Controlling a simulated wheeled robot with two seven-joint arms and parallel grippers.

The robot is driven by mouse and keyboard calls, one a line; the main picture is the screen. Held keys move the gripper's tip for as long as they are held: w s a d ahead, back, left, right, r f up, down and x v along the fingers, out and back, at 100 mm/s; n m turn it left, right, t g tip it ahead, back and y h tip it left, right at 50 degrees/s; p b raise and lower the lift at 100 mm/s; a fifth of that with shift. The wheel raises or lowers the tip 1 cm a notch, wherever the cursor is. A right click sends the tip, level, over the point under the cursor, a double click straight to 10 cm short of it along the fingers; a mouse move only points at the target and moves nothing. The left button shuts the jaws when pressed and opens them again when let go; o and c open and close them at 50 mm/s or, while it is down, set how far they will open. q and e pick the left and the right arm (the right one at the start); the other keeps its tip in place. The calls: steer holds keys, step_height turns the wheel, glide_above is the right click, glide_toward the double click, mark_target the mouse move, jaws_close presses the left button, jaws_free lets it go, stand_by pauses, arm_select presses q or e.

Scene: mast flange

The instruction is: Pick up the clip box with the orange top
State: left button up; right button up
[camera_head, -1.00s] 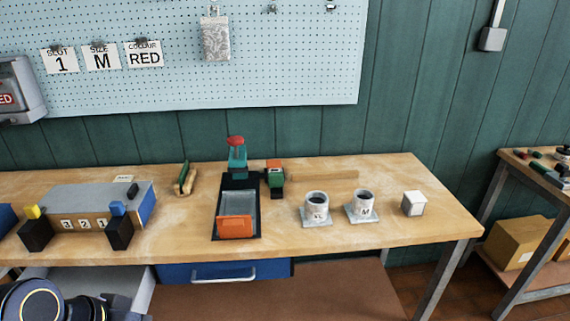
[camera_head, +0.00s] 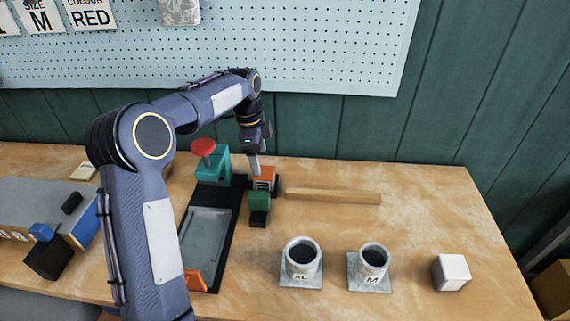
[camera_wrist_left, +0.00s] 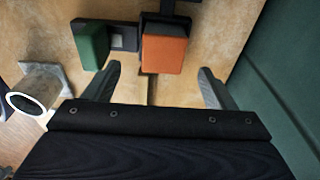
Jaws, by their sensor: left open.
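The clip box with the orange top (camera_head: 266,174) stands on the workbench beside the right edge of the black-based fixture, behind a green-topped box (camera_head: 259,201). My left gripper (camera_head: 254,166) points down just above the orange-topped box and partly covers it. In the left wrist view the orange top (camera_wrist_left: 165,52) lies ahead of the open fingers, near the middle of the gap (camera_wrist_left: 158,72). The fingers hold nothing. The green-topped box (camera_wrist_left: 89,45) is left of the orange one, outside the left finger. My right gripper is not in view.
A teal press (camera_head: 219,165) with a red knob stands close left of my gripper. A wooden strip (camera_head: 333,197) lies to the right. Two cups marked XL (camera_head: 301,263) and M (camera_head: 371,268) and a white cube (camera_head: 451,272) stand farther right. The pegboard wall is behind.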

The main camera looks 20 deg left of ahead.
mark_target(264, 172)
arm_select(q)
steer(key=shift+w+d+f, duration=0.1)
steer(key=shift+w+f, duration=0.2)
steer(key=shift+f, duration=0.05)
steer(key=shift+s+f, duration=0.1)
steer(key=shift+f, duration=0.25)
steer(key=f, duration=0.6)
steer(key=shift+d+f+p, duration=0.15)
steer(key=shift+d+p, duration=0.2)
steer(key=c, duration=1.1)
steer(key=shift+c, duration=0.2)
